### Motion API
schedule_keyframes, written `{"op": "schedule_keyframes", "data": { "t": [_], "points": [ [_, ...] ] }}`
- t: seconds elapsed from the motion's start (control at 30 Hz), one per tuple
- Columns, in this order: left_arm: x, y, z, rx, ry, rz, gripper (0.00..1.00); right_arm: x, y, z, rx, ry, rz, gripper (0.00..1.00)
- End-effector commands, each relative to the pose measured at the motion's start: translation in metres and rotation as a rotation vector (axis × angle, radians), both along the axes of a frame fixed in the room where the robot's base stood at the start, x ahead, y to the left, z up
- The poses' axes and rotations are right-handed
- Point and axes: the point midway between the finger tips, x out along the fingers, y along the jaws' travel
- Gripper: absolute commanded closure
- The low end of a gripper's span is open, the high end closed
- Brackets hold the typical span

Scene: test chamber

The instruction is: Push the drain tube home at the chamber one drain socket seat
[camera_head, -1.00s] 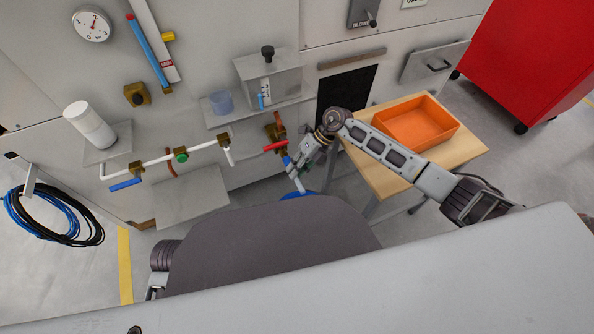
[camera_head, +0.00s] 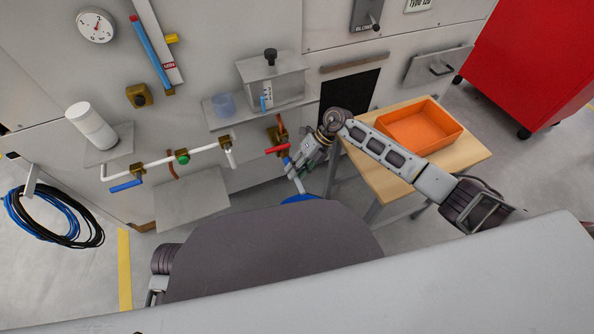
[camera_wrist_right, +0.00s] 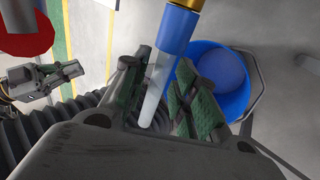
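The drain tube (camera_wrist_right: 157,80) is a pale, translucent tube below a blue sleeve (camera_wrist_right: 177,30). In the right wrist view a brass fitting (camera_wrist_right: 188,4) shows directly above the sleeve. My right gripper (camera_wrist_right: 160,70) has its green-padded fingers close against both sides of the pale tube and appears shut on it. In the head view my right gripper (camera_head: 300,170) is below the red-handled valve (camera_head: 277,149), at the blue sleeve (camera_head: 287,162). How deep the tube sits in its socket is hidden. My left gripper (camera_wrist_right: 72,70) shows small in the right wrist view, away from the tube; its opening is unclear.
A blue bucket (camera_wrist_right: 232,98) stands on the floor beneath the tube. A wooden table (camera_head: 385,184) with an orange tray (camera_head: 455,138) stands right of my right gripper. White piping (camera_head: 155,161) and a grey shelf (camera_head: 222,119) stick out from the wall on the left.

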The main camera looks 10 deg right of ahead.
Motion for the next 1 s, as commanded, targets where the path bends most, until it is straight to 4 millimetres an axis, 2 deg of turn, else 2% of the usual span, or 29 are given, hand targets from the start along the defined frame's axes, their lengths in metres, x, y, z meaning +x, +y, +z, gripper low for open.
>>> {"op": "schedule_keyframes", "data": {
  "t": [0.57,0.77,1.0],
  "points": [
    [0.0,0.0,0.0,0.0,0.0,0.0,1.0,0.001,-0.004,0.005,-0.001,0.001,0.0,0.59],
    [0.0,0.0,0.0,0.0,0.0,0.0,1.0,0.004,-0.016,0.02,-0.002,-0.002,0.0,0.59],
    [0.0,0.0,0.0,0.0,0.0,0.0,1.0,0.01,-0.038,0.047,-0.002,-0.002,0.0,0.59]
  ]
}}
